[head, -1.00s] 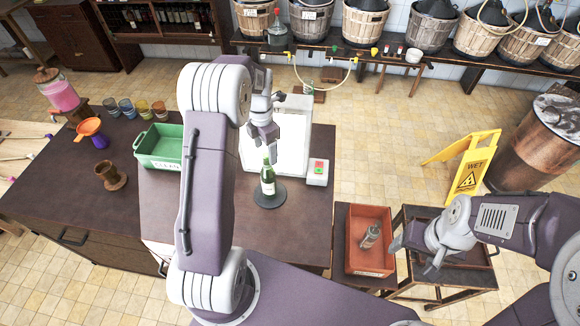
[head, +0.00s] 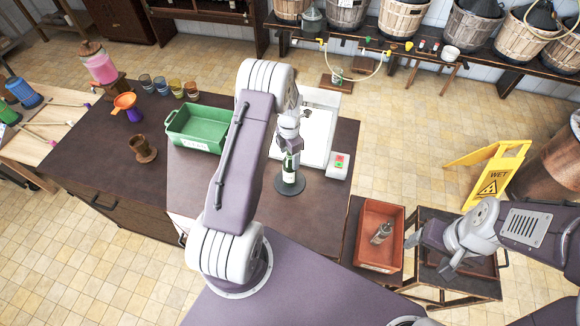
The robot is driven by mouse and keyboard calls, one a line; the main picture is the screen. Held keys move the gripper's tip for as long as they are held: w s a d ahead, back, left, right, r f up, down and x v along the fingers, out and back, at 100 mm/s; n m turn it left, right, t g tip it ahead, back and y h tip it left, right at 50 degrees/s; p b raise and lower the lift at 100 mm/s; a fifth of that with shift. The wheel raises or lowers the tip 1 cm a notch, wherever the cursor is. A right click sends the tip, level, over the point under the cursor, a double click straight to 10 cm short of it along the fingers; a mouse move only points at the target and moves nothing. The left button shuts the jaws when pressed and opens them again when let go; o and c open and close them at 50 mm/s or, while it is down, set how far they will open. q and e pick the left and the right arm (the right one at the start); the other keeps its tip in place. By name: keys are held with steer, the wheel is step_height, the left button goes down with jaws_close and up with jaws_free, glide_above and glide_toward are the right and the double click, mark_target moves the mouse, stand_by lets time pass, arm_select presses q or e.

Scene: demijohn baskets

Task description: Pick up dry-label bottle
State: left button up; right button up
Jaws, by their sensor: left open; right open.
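A dark green bottle (head: 289,171) with a pale label stands upright on a round dark pad (head: 291,187) on the brown table; the label text is too small to read. My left gripper (head: 290,147) is open and points down at the bottle's top. Its fingers overlap the neck in the picture; I cannot tell whether they touch it. A clear bottle (head: 381,233) lies tilted in the orange-red bin (head: 372,262). My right gripper (head: 428,256) is open and empty, to the right of that bin.
A white box-like unit (head: 319,125) stands behind the bottle, with a small red-and-green button box (head: 338,166) beside it. A green bin (head: 197,130) and a brown cup (head: 142,148) are left. A yellow wet-floor sign (head: 492,170) stands at right.

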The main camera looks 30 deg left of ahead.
arm_select(q)
jaws_close()
steer(key=shift+r, duration=0.1)
